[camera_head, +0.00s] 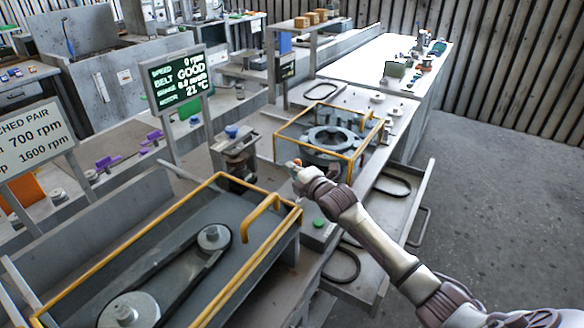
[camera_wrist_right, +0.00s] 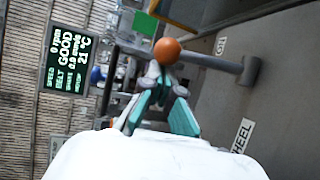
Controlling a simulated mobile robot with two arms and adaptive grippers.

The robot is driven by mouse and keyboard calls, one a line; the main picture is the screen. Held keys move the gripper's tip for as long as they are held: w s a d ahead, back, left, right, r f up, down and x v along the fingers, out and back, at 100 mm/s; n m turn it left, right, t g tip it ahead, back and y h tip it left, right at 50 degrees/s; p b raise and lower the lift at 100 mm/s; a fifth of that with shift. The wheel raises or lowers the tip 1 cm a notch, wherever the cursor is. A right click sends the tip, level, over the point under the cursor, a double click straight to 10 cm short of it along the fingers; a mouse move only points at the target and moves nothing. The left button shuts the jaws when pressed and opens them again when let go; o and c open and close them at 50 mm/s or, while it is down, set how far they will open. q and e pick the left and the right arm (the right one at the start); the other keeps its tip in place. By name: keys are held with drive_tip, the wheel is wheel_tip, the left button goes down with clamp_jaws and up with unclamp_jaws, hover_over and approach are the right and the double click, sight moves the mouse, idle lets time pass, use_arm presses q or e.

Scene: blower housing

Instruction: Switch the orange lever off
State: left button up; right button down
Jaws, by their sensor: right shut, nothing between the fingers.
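The lever's round orange knob (camera_wrist_right: 167,50) shows large in the right wrist view, just beyond my right fingertips. In the head view the knob (camera_head: 297,162) is a small orange spot at the end of my right arm. My right gripper (camera_head: 296,169) is shut and empty beside the knob. In the wrist view its teal-padded fingers (camera_wrist_right: 163,88) come together just below the knob; I cannot tell whether they touch it. A grey bar (camera_wrist_right: 215,62) shows behind and right of the knob. The lever's base is hidden by my gripper in the head view. My left gripper is not in view.
A yellow-framed belt housing (camera_head: 160,250) with two pulleys fills the front left. Another yellow frame (camera_head: 350,152) surrounds a round grey housing (camera_head: 335,140) beyond my gripper. A screen (camera_head: 178,80) reads 0 rpm and GOOD. A green button (camera_head: 319,222) sits below my right forearm. Open floor lies right.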

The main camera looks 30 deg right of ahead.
drive_tip(key=shift+s, duration=0.1)
drive_tip(key=shift+d+f+b, duration=0.1)
drive_tip(key=shift+b, duration=0.3)
drive_tip(key=shift+s+t, duration=0.1)
drive_tip(key=shift+t, duration=0.2)
